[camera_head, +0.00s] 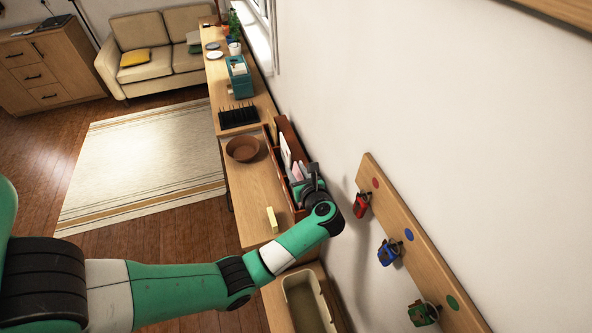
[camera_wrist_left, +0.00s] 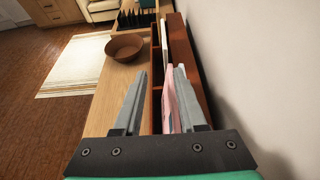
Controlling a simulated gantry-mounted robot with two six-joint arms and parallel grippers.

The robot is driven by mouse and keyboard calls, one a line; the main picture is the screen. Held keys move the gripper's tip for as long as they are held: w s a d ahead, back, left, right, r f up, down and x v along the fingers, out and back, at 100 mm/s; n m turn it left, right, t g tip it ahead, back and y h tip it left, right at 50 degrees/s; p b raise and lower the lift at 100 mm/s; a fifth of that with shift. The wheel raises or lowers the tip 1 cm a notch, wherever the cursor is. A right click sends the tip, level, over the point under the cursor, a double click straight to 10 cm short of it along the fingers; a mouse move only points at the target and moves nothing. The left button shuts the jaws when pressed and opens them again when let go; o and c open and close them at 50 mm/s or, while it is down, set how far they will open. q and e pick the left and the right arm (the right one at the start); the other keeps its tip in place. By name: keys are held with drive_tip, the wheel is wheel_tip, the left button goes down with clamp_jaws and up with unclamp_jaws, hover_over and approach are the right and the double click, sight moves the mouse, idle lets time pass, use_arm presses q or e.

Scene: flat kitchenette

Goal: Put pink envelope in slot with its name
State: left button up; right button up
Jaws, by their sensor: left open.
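A pink envelope (camera_wrist_left: 170,92) stands upright in the brown wooden letter rack (camera_wrist_left: 156,55). In the wrist view it lies between the two fingers of my left gripper (camera_wrist_left: 162,70), nearer the right finger. The fingers are apart, and I cannot tell whether either touches it. In the head view my left gripper (camera_head: 308,186) is at the near end of the rack (camera_head: 270,139) and hides part of it. A white envelope (camera_wrist_left: 164,38) stands further back in the rack; it also shows in the head view (camera_head: 285,150). No name labels are readable. My right gripper is not in view.
A brown bowl (camera_head: 242,149) stands left of the rack on the wooden counter (camera_head: 248,190). A small yellow block (camera_head: 272,219) is nearer. The wall is close on the right, with a pegboard (camera_head: 412,246) of hanging items. A beige bin (camera_head: 309,303) is below.

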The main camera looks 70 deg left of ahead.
use_arm(q)
drive_tip(key=w+v, duration=0.1)
drive_tip(key=v, duration=1)
drive_tip(key=shift+s, duration=0.5)
drive_tip(key=shift+d+f, duration=0.1)
drive_tip(key=shift+f, duration=0.05)
